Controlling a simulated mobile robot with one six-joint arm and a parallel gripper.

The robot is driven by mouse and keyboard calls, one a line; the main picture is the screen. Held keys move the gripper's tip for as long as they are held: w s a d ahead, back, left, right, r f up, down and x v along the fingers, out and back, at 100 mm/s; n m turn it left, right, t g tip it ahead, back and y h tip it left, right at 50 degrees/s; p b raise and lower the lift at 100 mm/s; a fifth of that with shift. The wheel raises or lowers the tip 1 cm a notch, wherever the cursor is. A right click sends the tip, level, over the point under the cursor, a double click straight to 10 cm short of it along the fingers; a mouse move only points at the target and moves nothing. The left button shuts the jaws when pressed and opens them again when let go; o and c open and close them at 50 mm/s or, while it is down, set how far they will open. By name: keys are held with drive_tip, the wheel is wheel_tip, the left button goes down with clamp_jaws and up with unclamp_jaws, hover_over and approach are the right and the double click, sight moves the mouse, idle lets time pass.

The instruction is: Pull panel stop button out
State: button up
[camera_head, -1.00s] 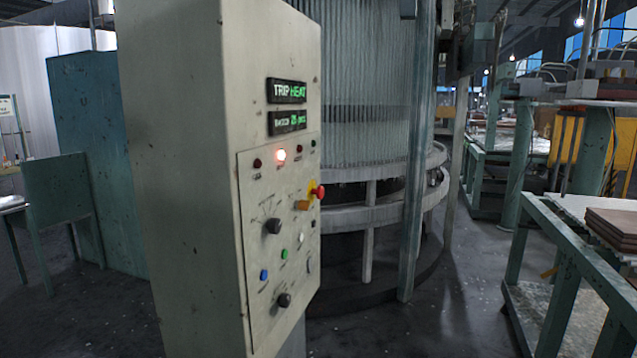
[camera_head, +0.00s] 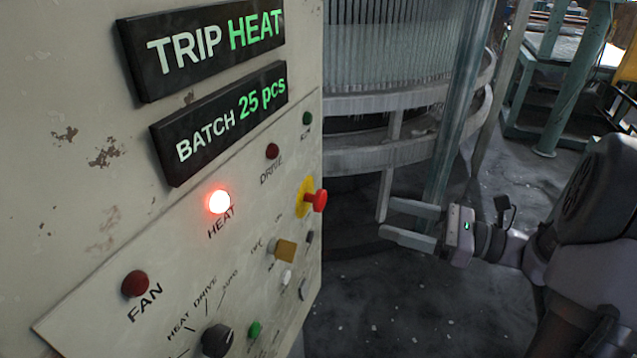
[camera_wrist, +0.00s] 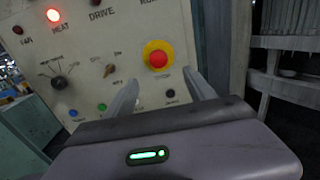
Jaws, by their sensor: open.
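The red stop button (camera_head: 319,200) stands out from a yellow collar (camera_head: 304,196) near the right edge of the panel face. In the wrist view the same red button (camera_wrist: 158,59) shows almost face-on, centred in its yellow ring, ahead of and above my fingers. My gripper (camera_head: 384,222) is open and empty. In the head view it is to the right of the button, at about its height or slightly lower, with a clear gap between. In the wrist view my two fingers (camera_wrist: 162,88) are spread and point towards the panel.
The control panel (camera_head: 120,230) fills the left. Its HEAT lamp (camera_head: 219,202) glows red; signs read TRIP HEAT (camera_head: 205,45) and BATCH 25 pcs (camera_head: 222,118). A round tubing machine (camera_head: 410,100) stands behind.

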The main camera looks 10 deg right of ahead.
sight(325, 202)
drive_tip(key=b+x, duration=0.2)
drive_tip(key=x, duration=1.3)
drive_tip(key=shift+a+f, duration=0.1)
drive_tip(key=shift+a, duration=0.3)
clamp_jaws()
